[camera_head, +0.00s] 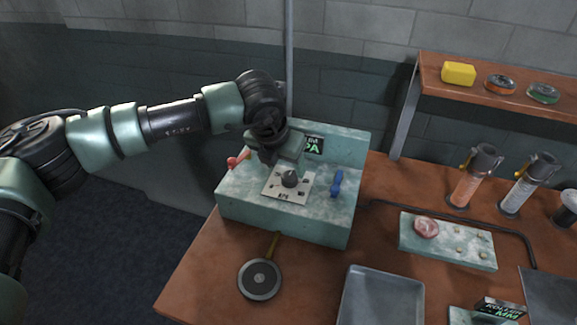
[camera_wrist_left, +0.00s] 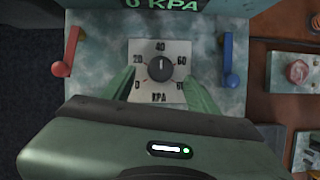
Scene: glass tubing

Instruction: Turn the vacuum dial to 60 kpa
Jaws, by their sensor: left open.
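The vacuum dial (camera_head: 290,178) is a dark round knob on a pale square plate (camera_head: 273,190) on top of a teal speckled box. In the left wrist view the dial (camera_wrist_left: 161,67) shows a short light mark that stands upright, in line with the 40 at the top. The plate (camera_wrist_left: 140,48) has 20 at left and 60 at right. A display (camera_wrist_left: 160,3) above it reads 0 KPA, cut by the frame edge. My left gripper (camera_head: 277,168) is over the dial. Its open fingers (camera_wrist_left: 160,80) stand on either side of the knob, with visible gaps.
A red lever (camera_head: 236,161) and a blue lever (camera_head: 337,183) flank the plate. A round dark disc with a handle (camera_head: 260,279) and a grey tray (camera_head: 380,298) lie in front. A shelf (camera_head: 520,91) and two cylinders stand at right.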

